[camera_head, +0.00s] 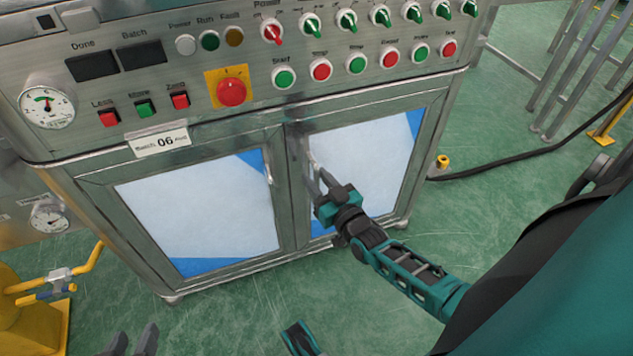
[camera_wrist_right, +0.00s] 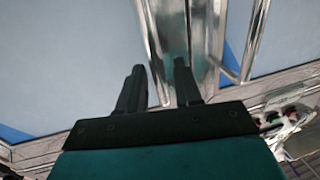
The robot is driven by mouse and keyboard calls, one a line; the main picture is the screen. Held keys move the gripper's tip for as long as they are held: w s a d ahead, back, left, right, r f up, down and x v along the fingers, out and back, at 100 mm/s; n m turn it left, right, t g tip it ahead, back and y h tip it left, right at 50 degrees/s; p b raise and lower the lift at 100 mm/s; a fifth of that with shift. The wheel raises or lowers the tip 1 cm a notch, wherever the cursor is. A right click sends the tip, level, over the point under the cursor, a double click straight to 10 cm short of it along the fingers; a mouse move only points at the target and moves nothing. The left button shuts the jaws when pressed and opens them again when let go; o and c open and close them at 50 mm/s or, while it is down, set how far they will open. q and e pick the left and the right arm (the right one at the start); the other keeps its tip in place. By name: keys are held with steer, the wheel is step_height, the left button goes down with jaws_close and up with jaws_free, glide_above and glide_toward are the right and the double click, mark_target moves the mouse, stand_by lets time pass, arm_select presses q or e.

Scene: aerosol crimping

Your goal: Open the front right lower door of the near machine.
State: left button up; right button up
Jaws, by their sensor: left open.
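The near machine's front right lower door (camera_head: 378,142) has a metal frame around a pale blue-white panel and looks shut. Its upright bar handle (camera_head: 314,158) is on the door's left side. My right gripper (camera_head: 317,174) is at this handle, its fingers apart. In the right wrist view, which is turned over, the handle (camera_wrist_right: 148,40) runs down towards the gap between the fingers of the right gripper (camera_wrist_right: 158,72); contact cannot be told. My left gripper (camera_head: 133,341) is open and empty, low at the left over the floor.
The left lower door (camera_head: 205,203) is shut, with its own handle (camera_head: 268,168). Above the doors is a control panel with several buttons, switches and a red emergency knob (camera_head: 232,92). Yellow piping (camera_head: 88,262) stands at the left. Green floor (camera_head: 230,315) in front is clear.

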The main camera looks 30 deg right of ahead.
steer(key=shift+w, duration=0.45)
steer(key=shift+c, duration=0.2)
jaws_close()
